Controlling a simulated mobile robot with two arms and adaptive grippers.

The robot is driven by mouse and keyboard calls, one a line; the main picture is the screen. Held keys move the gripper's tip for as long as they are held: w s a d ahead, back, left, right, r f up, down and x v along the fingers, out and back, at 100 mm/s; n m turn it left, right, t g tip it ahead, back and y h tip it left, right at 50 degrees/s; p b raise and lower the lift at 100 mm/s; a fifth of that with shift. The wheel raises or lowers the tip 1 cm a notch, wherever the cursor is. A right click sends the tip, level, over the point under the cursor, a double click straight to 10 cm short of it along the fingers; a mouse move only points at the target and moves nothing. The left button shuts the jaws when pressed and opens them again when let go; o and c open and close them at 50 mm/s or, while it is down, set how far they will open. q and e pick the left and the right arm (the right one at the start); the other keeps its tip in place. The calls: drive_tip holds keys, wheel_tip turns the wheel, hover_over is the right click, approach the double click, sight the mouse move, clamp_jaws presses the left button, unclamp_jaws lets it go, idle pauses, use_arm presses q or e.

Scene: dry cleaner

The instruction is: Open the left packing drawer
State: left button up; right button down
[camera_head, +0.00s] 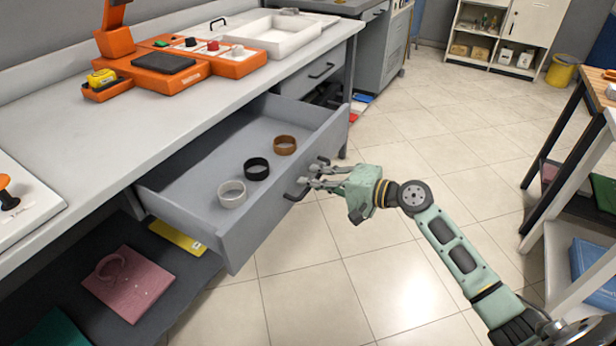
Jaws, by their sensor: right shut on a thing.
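The left packing drawer (262,212) is pulled well out from under the worktop, with its inside showing. Its black handle (293,195) is on the front panel. My right gripper (313,175) is at the handle, shut on it, with the arm coming in from the lower right. Part of the handle is hidden by the fingers. Inside the drawer lie three rolls: a white one (232,194), a black one (257,169) and a brown one (285,145). My left gripper is not in view.
A second drawer (312,76) to the right is shut. The worktop (120,130) holds an orange machine (220,68) and a white tray (280,40). A lower shelf has a pink packet (128,285). A wooden-topped rack (570,115) stands at right. The tiled floor (400,270) between is clear.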

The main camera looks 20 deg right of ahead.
drive_tip(key=shift+s, duration=0.1)
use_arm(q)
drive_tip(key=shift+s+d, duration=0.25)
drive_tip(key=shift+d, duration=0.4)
use_arm(e)
drive_tip(key=c, duration=2.1)
unclamp_jaws()
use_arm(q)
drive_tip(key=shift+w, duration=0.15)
use_arm(e)
drive_tip(key=shift+d, duration=0.1)
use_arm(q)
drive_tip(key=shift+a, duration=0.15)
use_arm(e)
drive_tip(key=v, duration=1.2)
drive_tip(key=shift+f, duration=0.1)
